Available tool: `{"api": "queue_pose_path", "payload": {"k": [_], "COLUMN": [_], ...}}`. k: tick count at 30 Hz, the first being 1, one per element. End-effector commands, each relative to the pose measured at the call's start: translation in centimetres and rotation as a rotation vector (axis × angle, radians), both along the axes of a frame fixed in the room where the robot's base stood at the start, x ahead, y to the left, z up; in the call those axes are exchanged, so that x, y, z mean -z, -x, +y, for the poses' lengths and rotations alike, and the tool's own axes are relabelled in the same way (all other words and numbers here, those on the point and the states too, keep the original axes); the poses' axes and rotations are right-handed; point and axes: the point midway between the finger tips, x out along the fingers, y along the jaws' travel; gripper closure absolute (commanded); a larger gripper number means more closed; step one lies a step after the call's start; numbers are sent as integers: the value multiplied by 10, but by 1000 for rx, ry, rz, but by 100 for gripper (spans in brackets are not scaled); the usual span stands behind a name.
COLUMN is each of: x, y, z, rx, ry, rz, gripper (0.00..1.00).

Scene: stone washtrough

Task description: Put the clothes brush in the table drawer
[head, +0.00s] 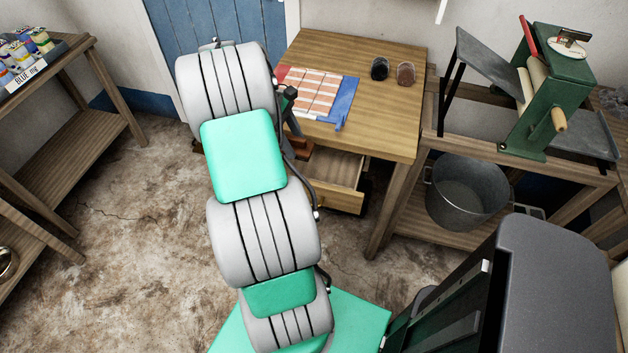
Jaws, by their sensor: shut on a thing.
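The table drawer (347,203) is pulled open below the front edge of the wooden table (395,120). Its bare inside partly shows, and its left part is hidden behind my arm. My gripper (297,133) is dark and mostly hidden by my arm, pointing down in front of the table edge. It is shut on a brown wooden thing, which looks like the clothes brush (302,148). The brush is above the left part of the open drawer. I cannot tell its exact height over the drawer.
A striped cloth (312,90) with blue and red edges lies on the table. A green mangle (550,95) and a metal bucket (466,190) are at right. A shelf (75,120) stands left.

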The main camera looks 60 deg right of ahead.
Motion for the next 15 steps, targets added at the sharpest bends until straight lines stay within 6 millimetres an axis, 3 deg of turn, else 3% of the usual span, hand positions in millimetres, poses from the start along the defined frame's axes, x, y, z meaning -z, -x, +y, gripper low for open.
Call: {"api": "queue_pose_path", "payload": {"k": [1, 3, 6, 15], "x": [15, 22, 29, 79], "y": [18, 35, 48, 50], "z": [-13, -24, -32, -33], "rx": [1, -9, -18, -22], "ry": [0, -1, 0, -2], "rz": [-1, -1, -1, -1], "gripper": [82, 82, 82, 82]}}
